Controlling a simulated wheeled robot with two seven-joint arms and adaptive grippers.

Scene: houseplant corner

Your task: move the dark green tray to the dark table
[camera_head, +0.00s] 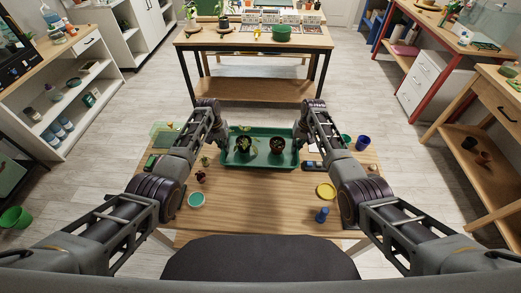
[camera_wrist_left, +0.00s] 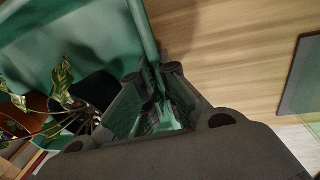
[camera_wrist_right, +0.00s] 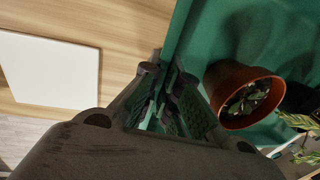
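The dark green tray (camera_head: 260,161) is at the far edge of the near wooden table and holds two potted plants. My left gripper (camera_head: 219,138) is at its left end; in the left wrist view its fingers (camera_wrist_left: 160,88) are closed on the tray's wall (camera_wrist_left: 144,30). My right gripper (camera_head: 302,136) is at its right end; in the right wrist view its fingers (camera_wrist_right: 168,80) are closed on the wall (camera_wrist_right: 179,28). One terracotta pot (camera_wrist_right: 240,95) stands near the right wall. A table with a black frame and wooden top (camera_head: 232,39) stands ahead, across the floor.
The near table (camera_head: 258,208) also bears a yellow dish (camera_head: 326,191), a teal bowl (camera_head: 196,200), a blue bottle (camera_head: 322,215) and a blue cup (camera_head: 363,143). The black-framed table holds a green bowl (camera_head: 281,33) and plants, with bare room at its front. Floor (camera_head: 150,90) between is clear.

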